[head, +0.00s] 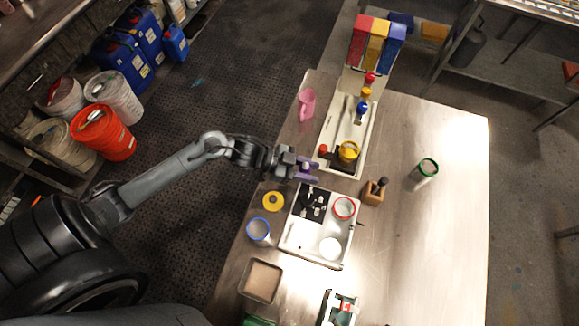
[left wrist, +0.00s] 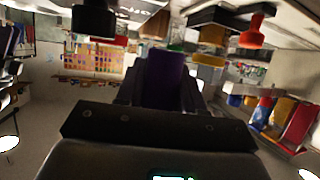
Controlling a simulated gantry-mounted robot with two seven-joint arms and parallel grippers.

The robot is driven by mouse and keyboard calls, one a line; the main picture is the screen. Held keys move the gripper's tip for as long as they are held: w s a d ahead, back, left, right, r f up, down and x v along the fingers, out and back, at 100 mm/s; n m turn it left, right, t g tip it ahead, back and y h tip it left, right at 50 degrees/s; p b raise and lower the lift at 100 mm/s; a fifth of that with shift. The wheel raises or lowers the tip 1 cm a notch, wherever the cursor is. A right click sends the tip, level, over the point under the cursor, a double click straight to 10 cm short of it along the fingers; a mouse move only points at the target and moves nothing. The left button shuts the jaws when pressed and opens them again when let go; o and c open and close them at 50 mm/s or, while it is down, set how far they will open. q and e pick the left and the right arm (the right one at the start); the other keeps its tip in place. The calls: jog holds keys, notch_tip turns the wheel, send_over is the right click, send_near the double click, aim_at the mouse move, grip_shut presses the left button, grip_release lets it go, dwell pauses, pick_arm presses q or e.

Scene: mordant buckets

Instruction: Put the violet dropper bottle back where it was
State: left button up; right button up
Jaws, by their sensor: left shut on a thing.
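My left gripper (head: 303,168) is shut on the violet dropper bottle (head: 312,174). It holds the bottle over the table's left part, between the long pale tray (head: 336,130) and the lower white tray (head: 316,248). In the left wrist view the bottle's dark violet body (left wrist: 165,78) stands between the fingers (left wrist: 162,92). Its far end and any contact below are hidden. A black rack (head: 309,205) with small pale pieces lies in the white tray's upper left corner. My right gripper is not in view.
A pink jug (head: 307,103) is farther up. The table's right side is mostly clear.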

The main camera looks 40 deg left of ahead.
pick_arm(q)
jog(key=a+f, duration=0.1)
jog(key=a, duration=0.1)
jog(key=a+f, duration=0.1)
jog(key=a, duration=0.1)
jog(key=a+f, duration=0.2)
jog(key=a, duration=0.1)
jog(key=shift+f, duration=2.15)
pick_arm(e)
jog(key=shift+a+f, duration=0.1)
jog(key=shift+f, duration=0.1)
pick_arm(q)
jog(key=shift+f+b, duration=0.15)
jog(key=shift+b, duration=0.2)
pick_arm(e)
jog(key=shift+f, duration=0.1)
pick_arm(q)
jog(key=o, duration=1)
jog(key=shift+o, duration=0.2)
